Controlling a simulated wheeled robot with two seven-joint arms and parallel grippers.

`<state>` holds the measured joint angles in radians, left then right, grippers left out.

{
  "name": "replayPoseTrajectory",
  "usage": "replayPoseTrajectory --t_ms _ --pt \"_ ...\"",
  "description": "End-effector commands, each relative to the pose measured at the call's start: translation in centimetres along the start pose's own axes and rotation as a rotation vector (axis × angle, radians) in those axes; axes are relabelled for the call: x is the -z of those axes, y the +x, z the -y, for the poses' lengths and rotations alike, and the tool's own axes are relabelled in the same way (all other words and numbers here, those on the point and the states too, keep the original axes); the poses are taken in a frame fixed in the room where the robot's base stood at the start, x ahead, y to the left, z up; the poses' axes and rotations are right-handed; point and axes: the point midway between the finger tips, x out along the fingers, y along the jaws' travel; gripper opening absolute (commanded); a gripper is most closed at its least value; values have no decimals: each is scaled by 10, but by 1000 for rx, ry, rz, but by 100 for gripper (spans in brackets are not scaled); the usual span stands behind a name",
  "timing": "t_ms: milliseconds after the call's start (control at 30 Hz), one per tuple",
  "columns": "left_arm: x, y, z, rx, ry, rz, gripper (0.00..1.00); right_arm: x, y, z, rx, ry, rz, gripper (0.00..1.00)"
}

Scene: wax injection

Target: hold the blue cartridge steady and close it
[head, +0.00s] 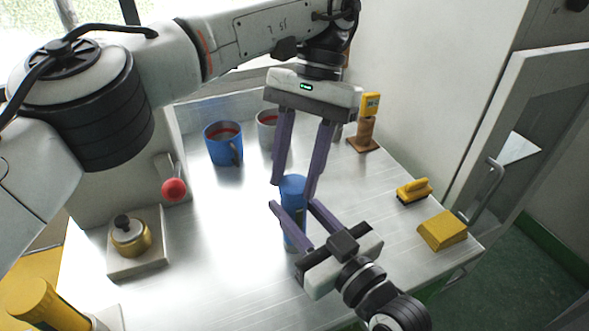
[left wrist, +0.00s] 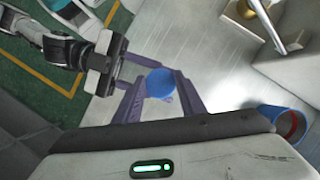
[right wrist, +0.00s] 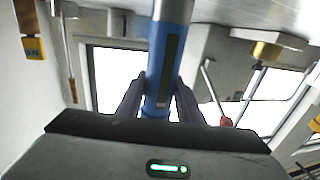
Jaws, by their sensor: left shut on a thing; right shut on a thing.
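The blue cartridge (head: 293,238) stands upright on the metal table. A dark strip runs along its side in the right wrist view (right wrist: 172,62). My left gripper (head: 292,190) comes from above and is shut on its blue top, which shows as a round disc in the left wrist view (left wrist: 160,83). My right gripper (head: 293,208) reaches in from the front right, lower down, and is shut on the cartridge body. The fingers of both grippers lie close together. I cannot tell whether the top is fully seated.
A blue mug (head: 222,146) and a grey mug (head: 266,128) stand at the back. A gold pot (head: 130,236) sits on a pale block at left, near a red knob (head: 173,189). A yellow brush (head: 413,191) and yellow block (head: 442,231) lie at right.

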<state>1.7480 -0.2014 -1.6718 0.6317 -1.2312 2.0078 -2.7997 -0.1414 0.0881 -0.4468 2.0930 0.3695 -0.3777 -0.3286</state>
Motion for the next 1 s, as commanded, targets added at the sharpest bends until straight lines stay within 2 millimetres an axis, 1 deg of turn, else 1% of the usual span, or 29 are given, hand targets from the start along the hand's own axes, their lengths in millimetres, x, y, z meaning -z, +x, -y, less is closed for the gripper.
replayPoseTrajectory --t_ms 100,333,367,400,467,767,1000 --pt "0 0 0 13 36 0 16 0 0 0 1 1 1 0" --pt "0 0 0 11 35 0 16 0 0 0 1 1 1 0" --pt "0 0 0 11 35 0 40 0 0 0 1 1 1 0" --pt "0 0 0 11 35 0 47 0 0 0 1 1 1 0" --pt "0 0 0 11 35 0 55 0 0 1 1 1 1 0" --pt "-1 -2 0 12 33 -1 55 0 0 1 1 2 1 0" --pt "-12 -29 1 18 29 -1 55 0 0 1 1 2 1 0"
